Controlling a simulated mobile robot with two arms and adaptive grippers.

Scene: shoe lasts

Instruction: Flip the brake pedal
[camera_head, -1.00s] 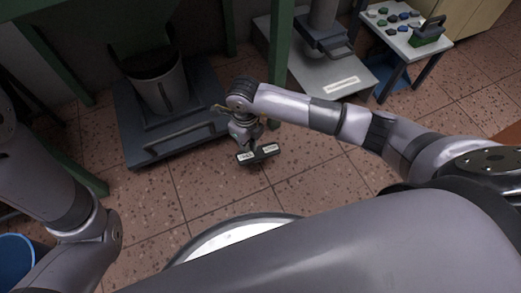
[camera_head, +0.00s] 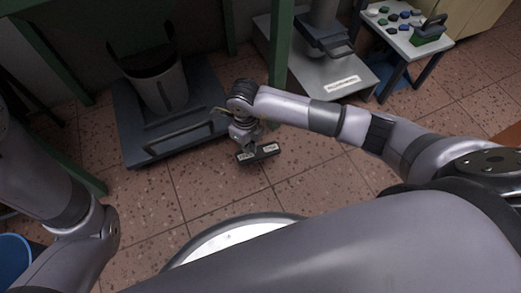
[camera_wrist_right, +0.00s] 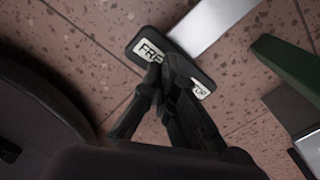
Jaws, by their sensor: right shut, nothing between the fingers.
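The brake pedal (camera_head: 268,150) is a black bar with white lettered labels, low above or near the tiled floor in the head view. In the right wrist view the pedal (camera_wrist_right: 142,42) lies across the upper middle, beside a flat pale metal strip (camera_wrist_right: 208,24). My right gripper (camera_head: 243,143) is at the pedal's left and middle part. In the right wrist view its dark fingers (camera_wrist_right: 163,68) are together and cover the middle of the labels; nothing shows between them. I cannot tell whether they touch the pedal. My left gripper is out of view.
A grey platform (camera_head: 128,125) with a bucket-like container (camera_head: 163,88) stands left of the pedal. A green post (camera_head: 281,50) and a grey machine base (camera_head: 338,84) stand behind it. A small table (camera_head: 402,42) is at upper right. A white round top (camera_head: 230,236) is in front.

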